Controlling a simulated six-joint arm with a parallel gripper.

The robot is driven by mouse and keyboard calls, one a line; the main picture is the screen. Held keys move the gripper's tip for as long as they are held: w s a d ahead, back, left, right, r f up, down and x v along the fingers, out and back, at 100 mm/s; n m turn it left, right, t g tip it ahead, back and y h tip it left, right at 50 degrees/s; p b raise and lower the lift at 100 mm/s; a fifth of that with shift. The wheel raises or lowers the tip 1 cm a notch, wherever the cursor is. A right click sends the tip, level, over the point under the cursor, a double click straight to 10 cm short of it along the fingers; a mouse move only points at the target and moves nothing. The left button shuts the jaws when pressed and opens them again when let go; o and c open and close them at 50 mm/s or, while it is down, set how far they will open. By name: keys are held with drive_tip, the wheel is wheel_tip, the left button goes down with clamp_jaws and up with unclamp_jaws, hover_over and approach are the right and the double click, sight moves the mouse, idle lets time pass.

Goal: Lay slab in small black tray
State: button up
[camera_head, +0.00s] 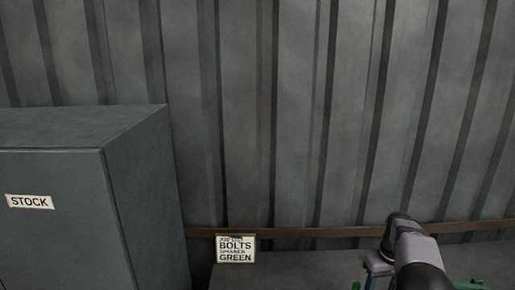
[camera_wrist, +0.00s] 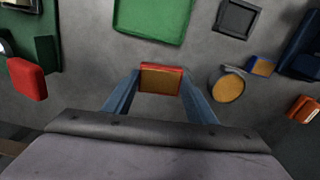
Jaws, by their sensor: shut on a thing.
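In the wrist view, my gripper (camera_wrist: 160,82) is shut on a flat red slab (camera_wrist: 160,69) with an orange-brown face. The slab sits between the blue-grey fingertips, one on each side. The small black tray (camera_wrist: 237,18) is a square with a raised dark rim at the upper right of the wrist view, apart from the slab. Its inside looks empty. The head view shows part of my arm at the lower right, but the fingers, slab and tray are out of sight there.
A green tray (camera_wrist: 152,18) lies at the top. A red block (camera_wrist: 27,78) is at left. A round orange-topped piece (camera_wrist: 228,87), a blue orange-topped block (camera_wrist: 262,66) and a red-orange piece (camera_wrist: 303,110) lie at right. A STOCK cabinet (camera_head: 150,190) stands left in the head view.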

drive_tip(key=shift+m, duration=0.5)
drive_tip(key=s+a+f+b, duration=0.1)
drive_tip(key=s+a+f, duration=0.1)
drive_tip(key=s+a, duration=0.2)
drive_tip(key=s+a+f+b, duration=0.2)
drive_tip(key=s+a+f, duration=0.1)
drive_tip(key=a, duration=0.7)
drive_tip(key=s+a+f+b, duration=0.1)
drive_tip(key=s+a+f, duration=0.1)
drive_tip(key=s+a, duration=0.3)
drive_tip(key=shift+s+a+f+b, duration=0.2)
drive_tip(key=shift+a, duration=0.35)
drive_tip(key=shift+s+a+f+b, duration=0.2)
drive_tip(key=shift+a, duration=0.3)
drive_tip(key=shift+s+a+f, duration=0.2)
drive_tip(key=shift+s+a, duration=0.15)
drive_tip(key=shift+s, duration=0.2)
drive_tip(key=d+r+p, duration=0.3)
drive_tip(key=d+r, duration=0.4)
drive_tip(key=r, duration=0.1)
drive_tip(key=shift+w+f+p, duration=0.15)
drive_tip(key=shift+f+p, duration=0.7)
drive_tip(key=shift+f, duration=4.1)
drive_tip(key=shift+f+b, duration=0.3)
drive_tip(key=shift+f, duration=0.3)
drive_tip(key=o, duration=1.5)
drive_tip(key=shift+o, duration=0.2)
